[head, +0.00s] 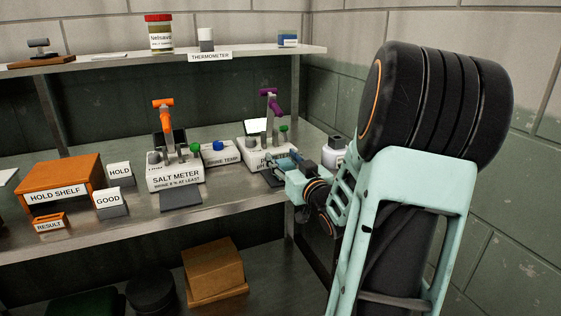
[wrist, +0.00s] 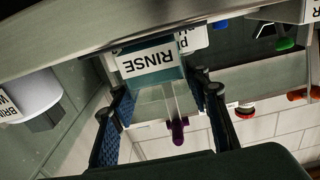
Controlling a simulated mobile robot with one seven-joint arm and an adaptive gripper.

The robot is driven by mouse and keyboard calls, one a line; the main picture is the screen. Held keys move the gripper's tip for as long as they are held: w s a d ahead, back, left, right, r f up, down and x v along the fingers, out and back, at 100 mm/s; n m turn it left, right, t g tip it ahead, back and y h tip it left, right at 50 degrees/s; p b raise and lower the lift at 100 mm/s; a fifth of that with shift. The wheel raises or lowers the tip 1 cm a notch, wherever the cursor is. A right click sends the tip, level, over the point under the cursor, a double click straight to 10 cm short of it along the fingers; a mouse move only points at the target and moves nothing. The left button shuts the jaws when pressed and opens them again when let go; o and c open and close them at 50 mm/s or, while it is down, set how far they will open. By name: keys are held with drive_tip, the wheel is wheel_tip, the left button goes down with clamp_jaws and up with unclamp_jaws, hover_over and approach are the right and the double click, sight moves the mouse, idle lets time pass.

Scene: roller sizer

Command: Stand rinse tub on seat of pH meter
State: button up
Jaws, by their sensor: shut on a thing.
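The rinse tub (wrist: 150,64), with a white RINSE label on a teal face, is between the two fingers of my gripper (wrist: 162,108) in the wrist view. My gripper is shut on it. In the head view my gripper (head: 279,165) is at the front right of the pH meter (head: 250,157), a pale box with a purple-handled lever. The gripper and arm cover part of the meter's front, and I cannot make out the tub clearly there. The purple handle (wrist: 178,130) also shows in the wrist view, beyond the tub. I cannot tell whether the tub touches the seat.
The salt meter (head: 175,178), with an orange lever, stands to the left. A brine temp block (head: 220,156) sits between the meters. A pale container (head: 335,150) is close to my arm on the right.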

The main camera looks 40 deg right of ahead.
drive_tip(key=shift+f, duration=0.1)
drive_tip(key=o, duration=1.2)
drive_tip(key=shift+s, duration=0.1)
drive_tip(key=shift+r, duration=0.25)
drive_tip(key=shift+b+v, duration=0.9)
drive_tip(key=shift+v, duration=5.1)
